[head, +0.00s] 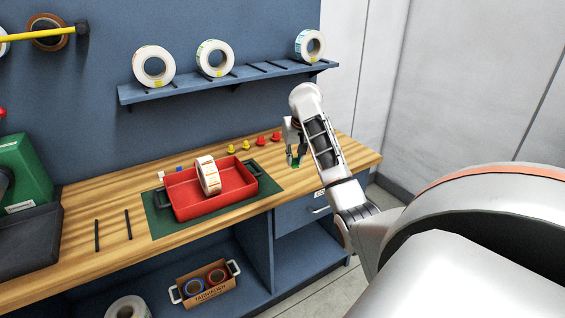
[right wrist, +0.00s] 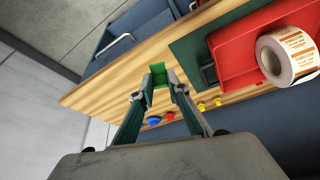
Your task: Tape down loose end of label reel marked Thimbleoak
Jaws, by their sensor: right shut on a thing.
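A white label reel (head: 208,175) with orange-printed labels stands on edge in a red tray (head: 240,189). In the right wrist view the reel (right wrist: 272,58) shows at the right edge; its print is too small to read for certain, and I cannot make out a loose end. My right gripper (head: 293,158) is over the right end of the bench, to the right of the tray and apart from it. It is shut on a small green piece (right wrist: 159,77), held between the fingertips in the right wrist view. My left gripper is not in view.
The tray sits on a green mat (head: 160,224) on the wooden bench (head: 84,212). Yellow and red knobs (head: 261,141) stand along the back edge, right of the tray. Several reels sit on the wall shelf (head: 190,84). A cardboard box (head: 205,289) with rolls is below.

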